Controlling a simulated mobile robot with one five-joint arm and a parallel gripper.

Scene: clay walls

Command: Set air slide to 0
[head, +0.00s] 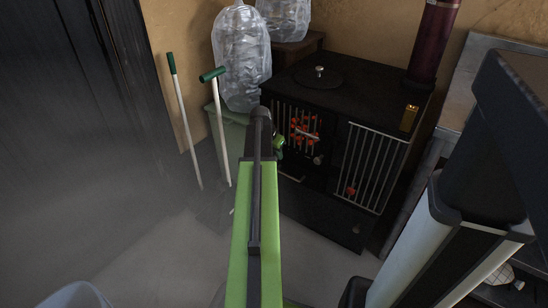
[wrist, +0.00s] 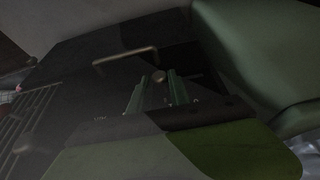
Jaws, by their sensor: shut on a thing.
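The black stove (head: 330,90) stands against the clay wall, with a barred opening showing red embers. My gripper (head: 279,145) is at the stove's left front, partly hidden by my own arm. In the wrist view, the two green fingers of my gripper (wrist: 158,83) are shut on a small round knob (wrist: 159,76), which seems to be the air slide's knob. Small pale marks show on the dark front near the fingers, too small and dim to read. The slide's position cannot be told.
A bar handle (wrist: 125,58) sits close to the fingers in the wrist view. A green bin (head: 233,115) with a clear bag (head: 240,60) stands left of the stove. Two long-handled tools (head: 184,120) lean beside it. The floor in front is clear.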

